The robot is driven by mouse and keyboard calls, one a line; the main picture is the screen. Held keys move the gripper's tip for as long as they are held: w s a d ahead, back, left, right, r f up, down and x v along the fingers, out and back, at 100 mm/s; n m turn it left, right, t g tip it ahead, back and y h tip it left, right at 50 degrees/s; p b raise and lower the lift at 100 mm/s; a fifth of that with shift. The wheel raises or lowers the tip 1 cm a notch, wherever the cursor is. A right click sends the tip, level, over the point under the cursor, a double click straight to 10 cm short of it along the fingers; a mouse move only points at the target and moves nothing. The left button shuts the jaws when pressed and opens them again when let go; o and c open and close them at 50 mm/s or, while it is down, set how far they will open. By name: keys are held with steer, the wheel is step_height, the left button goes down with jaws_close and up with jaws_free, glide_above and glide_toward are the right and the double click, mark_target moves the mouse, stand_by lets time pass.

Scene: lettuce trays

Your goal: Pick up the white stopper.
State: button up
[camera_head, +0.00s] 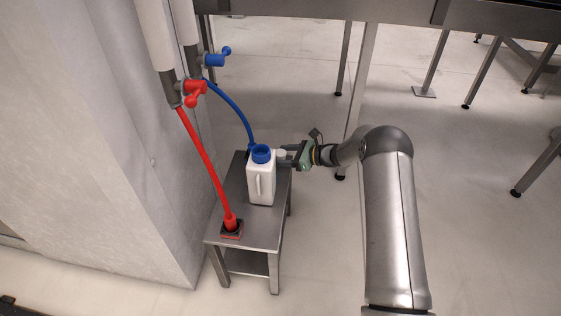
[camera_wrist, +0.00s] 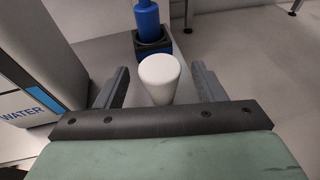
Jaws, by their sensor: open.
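The white stopper (camera_wrist: 159,80) is a tapered, round-topped piece in the wrist view. It stands between the two dark fingers of my gripper (camera_wrist: 160,70), with a visible gap on each side. In the head view the stopper (camera_head: 281,154) is small and pale, just right of the blue-capped jug. My gripper (camera_head: 286,158) reaches in from the right over the small metal table and is open around the stopper. The stopper's lower part is hidden in the head view.
A white jug (camera_head: 260,187) with a blue cap stands close left of my gripper; its WATER label (camera_wrist: 22,115) shows in the wrist view. A blue nozzle (camera_wrist: 147,18) sits in a dark holder beyond the stopper. A red hose (camera_head: 205,160) ends on the metal table (camera_head: 258,231).

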steer(key=shift+x, duration=0.75)
steer(key=c, duration=1.1)
steer(key=shift+o, duration=0.2)
